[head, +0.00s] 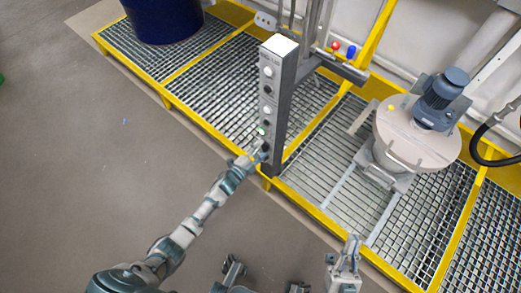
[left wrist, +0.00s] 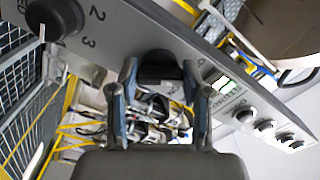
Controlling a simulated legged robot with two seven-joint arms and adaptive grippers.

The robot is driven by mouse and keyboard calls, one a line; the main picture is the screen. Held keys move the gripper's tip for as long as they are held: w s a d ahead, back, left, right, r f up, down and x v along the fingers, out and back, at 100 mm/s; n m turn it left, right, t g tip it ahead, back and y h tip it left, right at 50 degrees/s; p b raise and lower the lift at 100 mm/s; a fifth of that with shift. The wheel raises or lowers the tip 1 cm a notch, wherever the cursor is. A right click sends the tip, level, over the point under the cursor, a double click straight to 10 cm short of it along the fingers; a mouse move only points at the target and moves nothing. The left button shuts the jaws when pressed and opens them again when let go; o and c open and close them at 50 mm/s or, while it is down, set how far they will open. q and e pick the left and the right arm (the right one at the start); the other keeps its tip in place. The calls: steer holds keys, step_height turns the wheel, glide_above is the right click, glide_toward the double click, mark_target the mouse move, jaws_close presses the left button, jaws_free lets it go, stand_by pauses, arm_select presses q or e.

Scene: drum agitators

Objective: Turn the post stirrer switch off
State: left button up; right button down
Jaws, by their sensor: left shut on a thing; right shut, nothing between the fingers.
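The post (head: 287,105) is a narrow grey control column with a row of white and black buttons and switches on its front face. My left gripper (head: 263,151) reaches the lower end of this face. In the left wrist view, my left gripper's fingers (left wrist: 160,88) sit on either side of a black knob (left wrist: 158,66) on the grey panel (left wrist: 130,35), shut on it. The knob's pointer and setting are hidden. My right gripper (head: 348,250) is low in the head view, away from the post, shut and empty.
Another black knob (left wrist: 55,17) lies beside the held one, near the digits 2 and 3. A mixer with a blue motor (head: 447,90) stands right of the post. A dark blue drum (head: 165,18) stands at back left. Yellow-framed grating (head: 330,200) surrounds them.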

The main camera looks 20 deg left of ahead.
arm_select(q)
steer(key=shift+s+a+f+n, duration=0.1)
steer(key=shift+f+n, duration=0.25)
steer(key=shift+n, duration=0.55)
arm_select(e)
steer(key=shift+w+a+f+g, duration=0.15)
steer(key=shift+w+f+g, duration=0.25)
steer(key=shift+w+g, duration=0.25)
steer(key=shift+f, duration=0.1)
arm_select(q)
steer(key=o, duration=1.2)
steer(key=shift+f, duration=0.1)
steer(key=shift+c, duration=0.2)
arm_select(e)
steer(key=shift+w+a, duration=0.1)
arm_select(q)
steer(key=shift+r, duration=0.25)
steer(key=v, duration=1.2)
steer(key=shift+f, duration=0.1)
